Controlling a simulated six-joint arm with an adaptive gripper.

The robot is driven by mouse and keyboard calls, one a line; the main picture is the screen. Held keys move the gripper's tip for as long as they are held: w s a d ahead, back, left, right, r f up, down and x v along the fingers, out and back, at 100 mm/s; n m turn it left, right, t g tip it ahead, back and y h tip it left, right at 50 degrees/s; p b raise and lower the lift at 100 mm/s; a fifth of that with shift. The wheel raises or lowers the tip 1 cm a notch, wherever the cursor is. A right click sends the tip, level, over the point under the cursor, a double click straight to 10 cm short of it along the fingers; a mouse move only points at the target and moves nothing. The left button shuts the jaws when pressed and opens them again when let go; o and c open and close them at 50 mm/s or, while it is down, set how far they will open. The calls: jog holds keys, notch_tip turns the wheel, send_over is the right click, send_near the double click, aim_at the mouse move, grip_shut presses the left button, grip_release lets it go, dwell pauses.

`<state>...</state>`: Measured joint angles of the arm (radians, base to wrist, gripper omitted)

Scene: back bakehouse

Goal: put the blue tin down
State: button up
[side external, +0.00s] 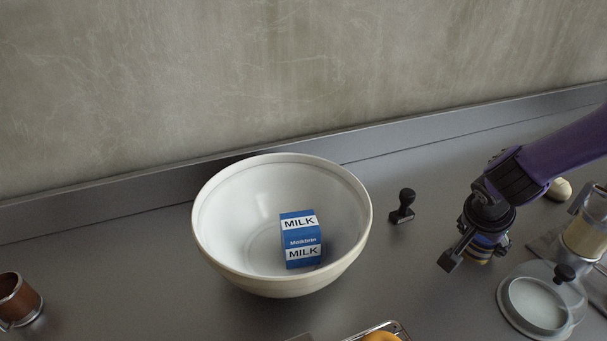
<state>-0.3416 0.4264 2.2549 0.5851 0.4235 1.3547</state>
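My gripper (468,253) is at the right, above the grey worktop, pointing down. Between its fingers is a small round blue tin (486,243) with a gold-coloured lower edge, mostly hidden by the fingers. The gripper appears shut on it. The tin looks held clear of the worktop, though the gap beneath it is hard to judge from this view.
A large cream bowl (213,244) stands mid-left, with a blue and white milk carton (301,239) inside. A black tamper-like tool (403,206), a lidded glass dish (534,304), a glass jug (585,236), a tray (397,327) and a copper mug (17,301) stand around.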

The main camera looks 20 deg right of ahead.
jog(key=shift+o, duration=1.2)
jog(key=shift+r, duration=0.1)
jog(key=v, duration=1.2)
jog(key=s+d+r+n+t+y, duration=0.2)
jog(key=s+r+n+t+y, duration=0.2)
jog(key=n, duration=1)
jog(key=shift+s+r+n+y, duration=0.3)
jog(key=shift+s+r+y, duration=0.25)
jog(key=shift+r+y, duration=0.45)
